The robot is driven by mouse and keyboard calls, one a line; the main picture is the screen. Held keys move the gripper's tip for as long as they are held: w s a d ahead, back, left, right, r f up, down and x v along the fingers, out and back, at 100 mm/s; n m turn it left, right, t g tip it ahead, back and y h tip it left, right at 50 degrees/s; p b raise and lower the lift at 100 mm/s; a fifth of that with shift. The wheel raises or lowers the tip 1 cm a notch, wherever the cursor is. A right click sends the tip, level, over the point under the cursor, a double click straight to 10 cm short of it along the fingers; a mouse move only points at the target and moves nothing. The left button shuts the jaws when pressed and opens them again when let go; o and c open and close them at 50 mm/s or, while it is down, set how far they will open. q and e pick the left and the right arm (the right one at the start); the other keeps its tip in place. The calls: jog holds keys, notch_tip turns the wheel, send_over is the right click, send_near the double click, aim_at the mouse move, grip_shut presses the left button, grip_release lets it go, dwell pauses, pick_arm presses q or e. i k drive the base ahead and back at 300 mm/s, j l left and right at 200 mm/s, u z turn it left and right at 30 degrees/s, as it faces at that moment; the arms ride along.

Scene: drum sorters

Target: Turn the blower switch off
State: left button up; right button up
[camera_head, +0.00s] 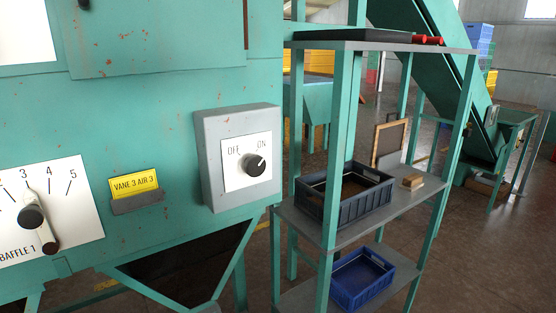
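The blower switch is a black round knob (255,166) on a white plate (232,178) marked OFF at upper left and ON at upper right. The plate is on the front of a grey box (209,140), fixed to the green machine. A pale mark on the knob points to the upper right, toward the ON side. Neither of my grippers shows in the head view, and nothing is seen touching the knob.
To the left are a yellow VANE 3 AIR 3 label (133,185) and a BAFFLE 1 lever (33,217) pointing near 3. A green-framed shelf (390,215) with dark (345,212) and blue (362,285) crates stands close to the right. The space before the switch looks clear.

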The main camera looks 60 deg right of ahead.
aim_at(255, 165)
jog(key=z, duration=1.7)
